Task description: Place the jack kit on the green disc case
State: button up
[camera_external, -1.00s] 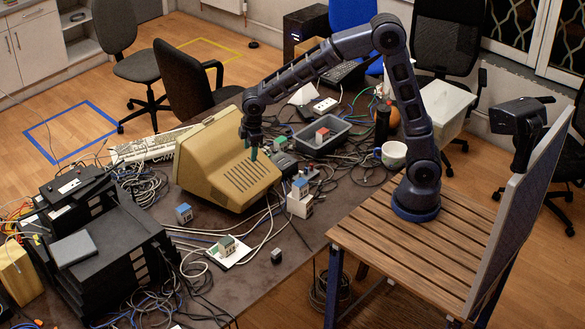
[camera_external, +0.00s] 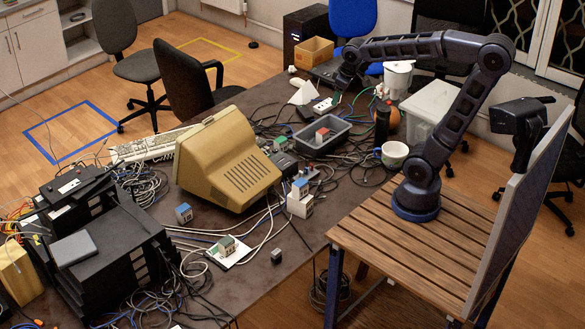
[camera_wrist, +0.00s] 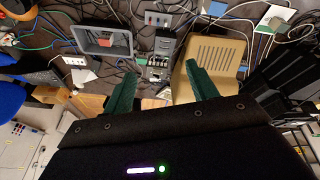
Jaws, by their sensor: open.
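A blue-topped box (camera_external: 300,188) rests on a white block. Another blue box (camera_external: 184,213) stands in front of the monitor. A green-topped box (camera_external: 280,144) is behind the monitor. A red-topped box (camera_external: 322,134) is in a grey tray. My gripper (camera_external: 344,82) is above the table's far part. In the wrist view its green fingers (camera_wrist: 160,92) are apart with nothing between them.
A beige monitor (camera_external: 228,160) fills the table's middle. The grey tray (camera_external: 340,140) is right of it. Cables cover much of the table. A black rack (camera_external: 100,250) stands at left. A white cup (camera_external: 395,154) and dark cylinder (camera_external: 382,122) are at right.

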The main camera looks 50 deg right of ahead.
jog(key=s+d+f+m+t, duration=0.1)
jog(key=s+d+m, duration=0.3)
jog(key=s+d, duration=0.4)
jog(key=shift+s+f, duration=0.2)
jog(key=shift+s, duration=1.55)
